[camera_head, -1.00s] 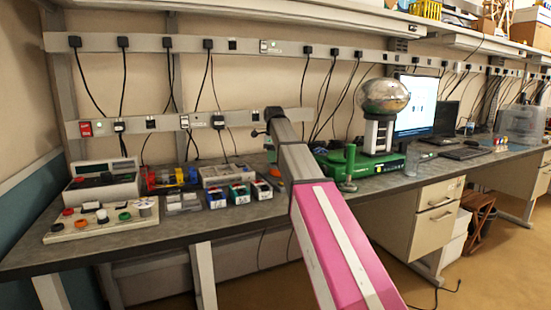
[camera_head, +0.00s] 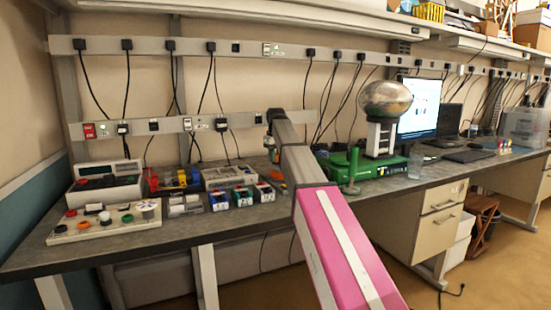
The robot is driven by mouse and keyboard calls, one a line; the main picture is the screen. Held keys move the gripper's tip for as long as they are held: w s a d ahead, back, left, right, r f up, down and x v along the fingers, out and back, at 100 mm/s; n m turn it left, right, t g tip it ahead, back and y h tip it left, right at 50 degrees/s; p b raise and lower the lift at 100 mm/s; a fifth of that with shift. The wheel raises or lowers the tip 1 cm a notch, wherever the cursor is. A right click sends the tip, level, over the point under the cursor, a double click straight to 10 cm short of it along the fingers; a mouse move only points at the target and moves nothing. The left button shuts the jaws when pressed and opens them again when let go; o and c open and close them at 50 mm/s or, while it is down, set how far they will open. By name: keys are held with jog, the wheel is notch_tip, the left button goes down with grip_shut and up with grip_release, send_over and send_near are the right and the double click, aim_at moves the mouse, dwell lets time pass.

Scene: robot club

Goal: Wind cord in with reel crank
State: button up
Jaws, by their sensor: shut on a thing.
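My pink and grey arm reaches over the bench in the head view. My gripper (camera_head: 271,147) is at its far end, small and mostly hidden by my own arm links. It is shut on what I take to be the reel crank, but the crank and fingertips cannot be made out. A small orange part (camera_head: 277,174) shows low beside my arm at the bench top. It may belong to the reel; most of it is hidden. I cannot make out the cord.
Blue, green and red boxes (camera_head: 242,195) stand left of my arm, with a control panel (camera_head: 104,221) farther left. Right of it are a green post (camera_head: 352,172) and a silver dome (camera_head: 386,98) on a green base. Cables hang from the wall rails.

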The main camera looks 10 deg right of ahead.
jog(key=shift+w, duration=0.1)
dwell(0.4)
jog(key=o, duration=0.9)
jog(key=shift+o, duration=0.2)
notch_tip(320, 180, up, 11)
jog(key=shift+f, duration=0.1)
